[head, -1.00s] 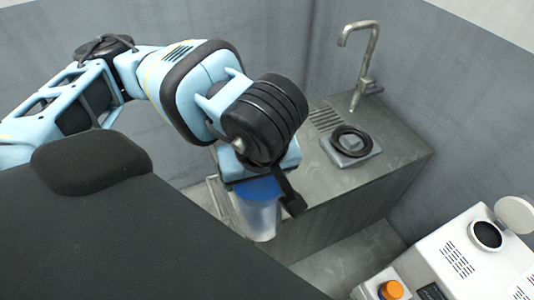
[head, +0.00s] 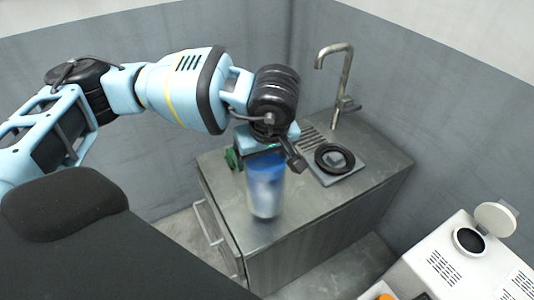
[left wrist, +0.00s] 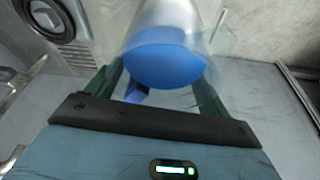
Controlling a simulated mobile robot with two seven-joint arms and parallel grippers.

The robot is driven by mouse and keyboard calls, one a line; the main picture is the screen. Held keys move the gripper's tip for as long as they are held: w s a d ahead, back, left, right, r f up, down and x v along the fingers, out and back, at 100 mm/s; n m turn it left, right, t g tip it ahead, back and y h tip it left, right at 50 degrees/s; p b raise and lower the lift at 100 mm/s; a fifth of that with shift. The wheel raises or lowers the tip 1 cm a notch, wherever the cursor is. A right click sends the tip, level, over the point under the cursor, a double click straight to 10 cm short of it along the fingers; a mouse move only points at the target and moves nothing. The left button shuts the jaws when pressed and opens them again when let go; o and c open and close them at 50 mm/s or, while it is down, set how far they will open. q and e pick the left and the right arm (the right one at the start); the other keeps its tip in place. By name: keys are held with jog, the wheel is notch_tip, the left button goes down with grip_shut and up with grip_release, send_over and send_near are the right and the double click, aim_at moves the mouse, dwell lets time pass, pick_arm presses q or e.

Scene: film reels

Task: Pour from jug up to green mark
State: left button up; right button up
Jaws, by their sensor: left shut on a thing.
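The jug (head: 265,195) is a clear, cylindrical vessel with blue in its upper part, slightly blurred in the head view. My left gripper (head: 264,158) is shut on it near the top and holds it roughly upright in front of the metal counter. In the left wrist view, the green fingers of the left gripper (left wrist: 158,92) stand either side of the jug (left wrist: 167,62), whose blue shows as a broad oval. I cannot tell whether the blue is liquid or lid. No green mark can be made out. My right gripper is not in view.
A metal counter (head: 325,205) carries a tap (head: 343,85), a drain grille and a black ring (head: 334,158) on a grey plate. A white machine (head: 450,262) with a round opening and raised lid stands at lower right. Walls close off the back.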

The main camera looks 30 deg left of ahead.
aim_at(268, 156)
pick_arm(q)
jog(key=shift+w+a, duration=0.2)
jog(key=shift+w, duration=0.5)
jog(key=shift+w+a, duration=0.15)
jog(key=shift+w, duration=0.55)
jog(key=shift+w+a+f+p, duration=0.15)
jog(key=shift+w+f, duration=0.15)
jog(key=shift+f, duration=0.2)
jog(key=shift+w+f+p, duration=0.15)
jog(key=shift+w+f, duration=0.15)
jog(key=shift+f, duration=0.85)
jog(key=shift+f, duration=0.15)
jog(key=o, duration=1.6)
jog(key=shift+f, duration=0.15)
jog(key=o, duration=0.4)
jog(key=shift+s, duration=0.1)
